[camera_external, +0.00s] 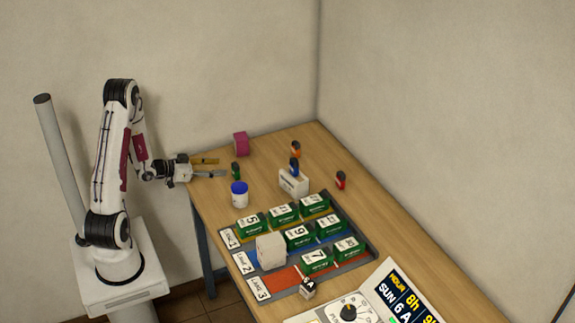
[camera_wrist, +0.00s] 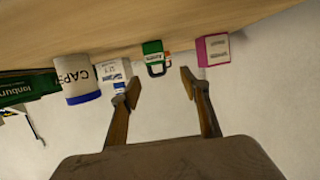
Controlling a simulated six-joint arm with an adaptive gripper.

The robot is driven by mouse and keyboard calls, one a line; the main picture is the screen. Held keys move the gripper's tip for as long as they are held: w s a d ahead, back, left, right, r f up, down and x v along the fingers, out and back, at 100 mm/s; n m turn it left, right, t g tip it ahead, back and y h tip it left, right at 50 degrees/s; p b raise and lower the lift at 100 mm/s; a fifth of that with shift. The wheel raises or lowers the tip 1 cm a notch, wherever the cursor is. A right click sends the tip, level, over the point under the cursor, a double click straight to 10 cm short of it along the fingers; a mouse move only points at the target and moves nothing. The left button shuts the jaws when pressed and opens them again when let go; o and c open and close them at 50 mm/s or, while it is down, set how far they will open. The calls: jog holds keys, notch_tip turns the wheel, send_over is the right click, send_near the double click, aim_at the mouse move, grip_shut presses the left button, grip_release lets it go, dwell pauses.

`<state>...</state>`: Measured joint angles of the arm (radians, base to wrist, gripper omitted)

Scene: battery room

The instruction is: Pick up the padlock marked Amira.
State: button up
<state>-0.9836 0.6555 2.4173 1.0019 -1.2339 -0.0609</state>
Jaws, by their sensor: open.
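A green padlock (camera_external: 236,171) stands on the wooden table near its left edge. In the wrist view, the green padlock (camera_wrist: 153,48) has a white label with small dark lettering that looks like "Amira". My gripper (camera_external: 222,168) is open and level, just left of the padlock in the external view. In the wrist view, the padlock appears just beyond and between the two open fingertips (camera_wrist: 160,82). Nothing is between the fingers, and they appear apart from the padlock.
A white and blue cup (camera_external: 239,195) marked CAPS (camera_wrist: 82,78) and a pink block (camera_external: 241,144) flank the padlock. A white box (camera_external: 290,185) with a blue padlock (camera_external: 294,164), an orange padlock (camera_external: 296,149) and a red one (camera_external: 341,180) stand farther right.

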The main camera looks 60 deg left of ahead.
aim_at(233, 165)
jog(key=shift+x, duration=1.2)
jog(key=shift+w, duration=0.15)
jog(key=shift+w+d+f, duration=0.1)
jog(key=shift+w+d, duration=0.1)
jog(key=shift+w, duration=0.7)
jog(key=shift+w+d, duration=0.15)
jog(key=shift+w, duration=0.7)
jog(key=shift+w+f, duration=0.25)
jog(key=shift+w, duration=0.45)
jog(key=c, duration=1.3)
